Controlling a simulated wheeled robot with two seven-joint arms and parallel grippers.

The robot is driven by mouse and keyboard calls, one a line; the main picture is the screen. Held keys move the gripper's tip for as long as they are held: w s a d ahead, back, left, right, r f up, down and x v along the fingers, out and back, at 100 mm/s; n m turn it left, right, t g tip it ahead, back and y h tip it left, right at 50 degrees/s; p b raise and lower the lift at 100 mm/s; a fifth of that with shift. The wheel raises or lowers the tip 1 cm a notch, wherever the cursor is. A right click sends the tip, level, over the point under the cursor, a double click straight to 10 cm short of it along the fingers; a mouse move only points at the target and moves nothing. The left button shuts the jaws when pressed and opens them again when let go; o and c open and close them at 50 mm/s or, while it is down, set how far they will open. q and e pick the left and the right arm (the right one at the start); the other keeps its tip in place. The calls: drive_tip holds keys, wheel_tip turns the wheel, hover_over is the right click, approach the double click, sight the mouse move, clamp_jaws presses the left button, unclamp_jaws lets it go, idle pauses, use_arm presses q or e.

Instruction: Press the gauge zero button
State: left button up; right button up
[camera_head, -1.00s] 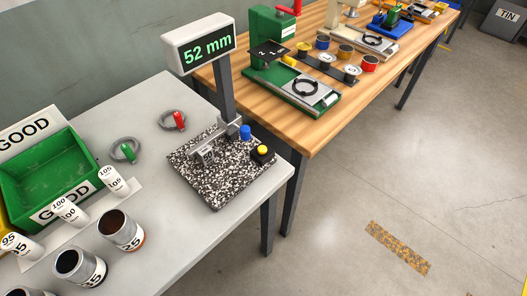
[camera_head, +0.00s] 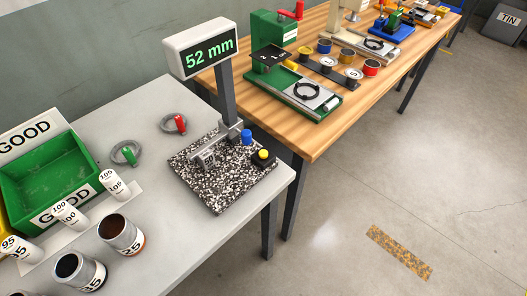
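The gauge stands on a speckled granite base (camera_head: 215,188) near the right end of the grey table. Its display (camera_head: 200,48) on a dark post reads "52 mm" in green. A yellow button (camera_head: 264,154) sits on a black box at the right corner of the base. A blue knob (camera_head: 246,136) is just behind it, beside the metal gauge arm (camera_head: 208,154). Which of these is the zero button is not labelled legibly. Neither of my grippers shows in the view.
On the grey table (camera_head: 150,94) are a green "GOOD" bin (camera_head: 45,172), white numbered cylinders (camera_head: 113,184), two open cans (camera_head: 121,234), and rings with a green (camera_head: 129,154) and a red handle (camera_head: 180,123). A wooden table (camera_head: 318,135) with presses stands behind.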

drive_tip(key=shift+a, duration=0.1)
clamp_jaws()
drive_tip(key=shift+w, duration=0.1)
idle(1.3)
